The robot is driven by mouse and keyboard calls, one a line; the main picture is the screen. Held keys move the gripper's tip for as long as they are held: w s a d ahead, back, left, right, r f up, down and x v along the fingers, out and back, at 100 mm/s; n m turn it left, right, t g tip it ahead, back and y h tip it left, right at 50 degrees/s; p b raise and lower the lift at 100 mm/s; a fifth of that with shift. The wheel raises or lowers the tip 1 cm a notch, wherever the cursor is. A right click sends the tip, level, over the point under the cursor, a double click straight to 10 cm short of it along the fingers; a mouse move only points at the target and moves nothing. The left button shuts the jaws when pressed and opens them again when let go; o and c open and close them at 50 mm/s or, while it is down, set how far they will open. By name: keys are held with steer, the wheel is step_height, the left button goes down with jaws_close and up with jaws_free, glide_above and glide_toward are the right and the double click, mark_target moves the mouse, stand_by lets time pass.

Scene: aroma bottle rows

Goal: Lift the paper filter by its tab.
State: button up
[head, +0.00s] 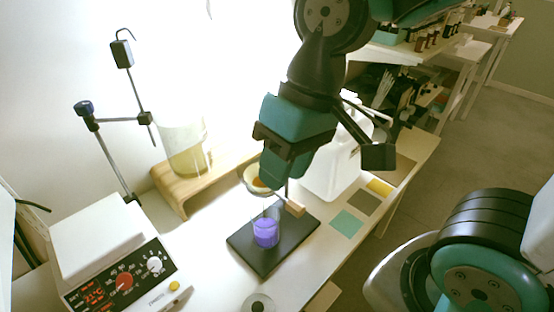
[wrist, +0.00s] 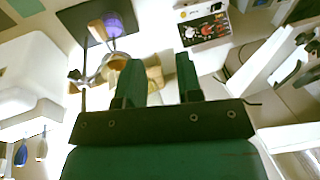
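The paper filter (head: 257,181) shows in the head view as a pale cone with an orange-brown inside, seated in a ring above the beaker. Its tab cannot be made out; my gripper partly covers that area. My gripper (head: 280,172) is just right of and above the filter in the head view. In the wrist view its two green fingers (wrist: 158,70) stand apart with nothing clearly held between them. The funnel and its ring (wrist: 103,68) show left of the fingers there. A beaker of purple liquid (head: 266,232) stands below the filter; it also shows in the wrist view (wrist: 114,27).
The beaker stands on a black base plate (head: 245,240) with an upright rod. A wooden riser (head: 178,199) with a yellow-liquid vessel (head: 186,158) stands behind left. A hotplate (head: 120,262) is at front left. A white jug (head: 332,170) is close on the right.

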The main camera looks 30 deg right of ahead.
steer(key=w+d+r+m+h+p, duration=0.2)
steer(key=w+r+m+p, duration=0.15)
steer(key=w+m, duration=0.35)
steer(key=w+d+r+m+h+p, duration=0.1)
steer(key=w+d+r+m+p, duration=0.1)
steer(key=w+m+p, duration=0.4)
steer(key=shift+m, duration=0.8)
steer(key=f, duration=0.4)
steer(key=w+f, duration=0.1)
steer(key=f, duration=0.3)
steer(key=w+f, duration=0.1)
steer(key=f, duration=0.3)
steer(key=shift+w, duration=0.2)
steer(key=shift+s+d+f+p, duration=0.1)
steer(key=shift+f+p, duration=1.05)
steer(key=shift+f, duration=1.9)
jaws_close()
